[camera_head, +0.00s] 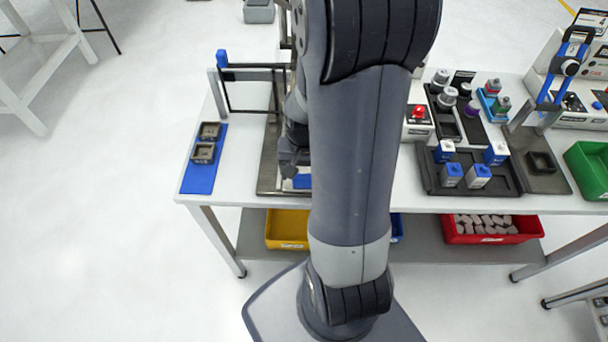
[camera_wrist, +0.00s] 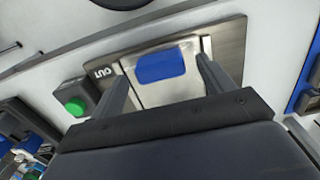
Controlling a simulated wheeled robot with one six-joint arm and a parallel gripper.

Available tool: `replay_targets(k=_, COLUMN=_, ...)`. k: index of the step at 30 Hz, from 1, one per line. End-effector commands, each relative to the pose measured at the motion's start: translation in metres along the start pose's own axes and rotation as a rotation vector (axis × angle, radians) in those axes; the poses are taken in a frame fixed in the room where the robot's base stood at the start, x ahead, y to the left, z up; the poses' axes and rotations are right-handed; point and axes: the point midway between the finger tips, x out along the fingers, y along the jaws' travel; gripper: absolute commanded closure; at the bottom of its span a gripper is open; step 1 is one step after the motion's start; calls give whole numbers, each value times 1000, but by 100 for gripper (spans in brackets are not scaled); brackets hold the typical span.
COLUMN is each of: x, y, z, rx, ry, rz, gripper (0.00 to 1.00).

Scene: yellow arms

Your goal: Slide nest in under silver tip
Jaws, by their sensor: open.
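In the wrist view my gripper (camera_wrist: 161,75) is open, its two fingers spread on either side of a silver plate. A blue block or pad (camera_wrist: 161,64) on this plate (camera_wrist: 165,93) shows between the fingertips, with nothing visibly clamped. The plate lies on a dark metal base (camera_wrist: 232,42); I take the plate with the blue pad as the nest. In the head view my gripper (camera_head: 290,158) is over the dark base (camera_head: 270,165), beside the blue pad (camera_head: 303,181), partly hidden by my arm. I cannot make out a silver tip in either view.
A green button box (camera_wrist: 78,103) is beside the base in the wrist view. In the head view, a blue mat (camera_head: 203,179) with two dark square parts lies left, below a dark frame (camera_head: 252,73).

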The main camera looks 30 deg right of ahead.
Motion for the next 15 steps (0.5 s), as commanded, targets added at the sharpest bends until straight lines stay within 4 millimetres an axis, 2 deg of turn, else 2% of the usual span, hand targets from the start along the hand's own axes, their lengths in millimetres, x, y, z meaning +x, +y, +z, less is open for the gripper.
replay_targets(k=6, x=18, y=0, z=0, rx=0, ry=-1, rz=0, gripper=24)
replay_targets(k=15, x=22, y=0, z=0, rx=0, ry=1, rz=0, gripper=24)
